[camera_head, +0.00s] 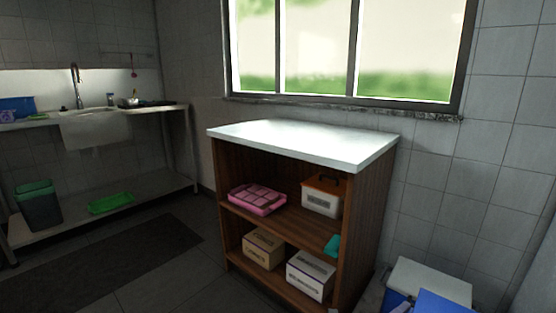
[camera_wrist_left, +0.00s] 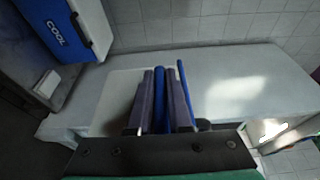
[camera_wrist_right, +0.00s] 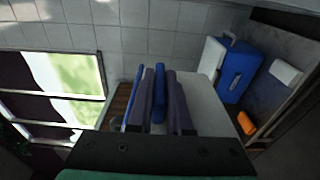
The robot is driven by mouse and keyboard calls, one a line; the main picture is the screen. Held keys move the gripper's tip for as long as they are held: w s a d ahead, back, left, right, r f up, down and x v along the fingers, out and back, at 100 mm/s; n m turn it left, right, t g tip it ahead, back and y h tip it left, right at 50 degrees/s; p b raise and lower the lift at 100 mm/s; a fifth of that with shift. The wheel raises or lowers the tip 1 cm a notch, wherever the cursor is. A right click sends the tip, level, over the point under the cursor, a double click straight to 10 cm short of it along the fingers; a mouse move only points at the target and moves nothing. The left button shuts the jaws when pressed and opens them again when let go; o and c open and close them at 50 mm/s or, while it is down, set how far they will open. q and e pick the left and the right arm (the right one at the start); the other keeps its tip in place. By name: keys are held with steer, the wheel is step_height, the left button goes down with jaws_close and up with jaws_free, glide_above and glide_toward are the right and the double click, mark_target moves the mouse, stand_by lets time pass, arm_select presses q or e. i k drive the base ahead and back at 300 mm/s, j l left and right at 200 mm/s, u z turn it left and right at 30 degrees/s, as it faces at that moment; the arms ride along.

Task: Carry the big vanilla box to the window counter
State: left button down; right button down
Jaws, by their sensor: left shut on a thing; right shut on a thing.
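The window counter (camera_head: 300,136) stands under the window in the head view, a wooden shelf unit with a bare white top. Neither gripper shows in the head view. In the left wrist view my left gripper (camera_wrist_left: 161,75) is shut on a narrow blue part (camera_wrist_left: 161,95). In the right wrist view my right gripper (camera_wrist_right: 160,72) is shut on a similar blue part (camera_wrist_right: 159,90). I take these blue parts to belong to the big vanilla box. Its label does not show, and most of its body cannot be made out.
The counter's shelves hold a pink case (camera_head: 257,199), an orange-lidded box (camera_head: 321,197) and two smaller boxes. A blue and white cooler (camera_head: 430,277) is low at the right. A sink bench (camera_head: 95,117) is at the left. The dark floor (camera_head: 150,280) before the counter looks clear.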

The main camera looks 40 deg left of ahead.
mark_target(316, 140)
steer(key=k+j, duration=0.1)
steer(key=j, duration=2.15)
steer(key=k, duration=0.05)
